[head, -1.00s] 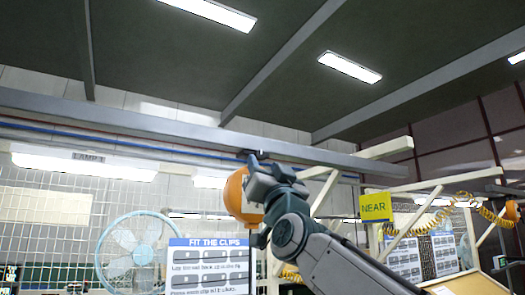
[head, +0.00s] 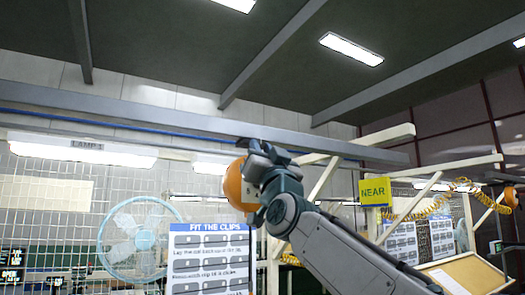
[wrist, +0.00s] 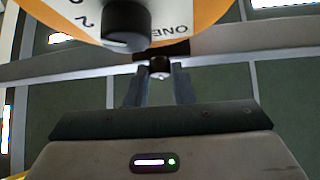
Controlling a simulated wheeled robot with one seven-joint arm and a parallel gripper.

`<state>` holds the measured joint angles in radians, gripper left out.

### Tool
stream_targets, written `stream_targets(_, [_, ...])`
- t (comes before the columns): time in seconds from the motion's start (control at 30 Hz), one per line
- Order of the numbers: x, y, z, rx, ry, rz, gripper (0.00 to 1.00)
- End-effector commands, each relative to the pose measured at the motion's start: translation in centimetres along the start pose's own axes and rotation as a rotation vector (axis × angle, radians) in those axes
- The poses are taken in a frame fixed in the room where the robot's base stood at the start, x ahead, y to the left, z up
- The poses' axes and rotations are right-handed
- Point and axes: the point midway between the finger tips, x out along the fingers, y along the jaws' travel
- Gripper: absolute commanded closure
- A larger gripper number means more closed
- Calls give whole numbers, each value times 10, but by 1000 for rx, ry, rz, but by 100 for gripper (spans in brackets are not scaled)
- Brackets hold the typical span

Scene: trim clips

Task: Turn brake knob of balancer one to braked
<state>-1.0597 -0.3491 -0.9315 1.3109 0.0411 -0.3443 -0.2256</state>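The balancer is an orange round housing (head: 232,186) high ahead, partly hidden behind my gripper (head: 262,150) in the head view. In the wrist view its orange rim (wrist: 222,12) and white face plate (wrist: 185,22), marked ONE and 2, fill the top. A large black knob (wrist: 127,22) sits on this plate. A small dark cylinder with a pale end (wrist: 159,67) appears between the fingertips of my gripper (wrist: 158,72). The fingers are apart on either side of it; I cannot tell whether they touch it, nor see any braked marking.
A grey overhead beam (head: 120,112) runs behind the balancer. A FIT THE CLIPS board (head: 210,258) and a fan (head: 138,240) stand below left. A yellow NEAR sign (head: 375,191) and pale frame (head: 455,170) are at right. Open air lies left of the balancer.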

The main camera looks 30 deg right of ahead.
Motion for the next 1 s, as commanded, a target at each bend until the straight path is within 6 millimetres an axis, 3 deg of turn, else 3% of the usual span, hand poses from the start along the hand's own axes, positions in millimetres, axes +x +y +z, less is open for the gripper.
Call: stream_targets(1.0, [2, -3, -3, 184, -3, 195, 100])
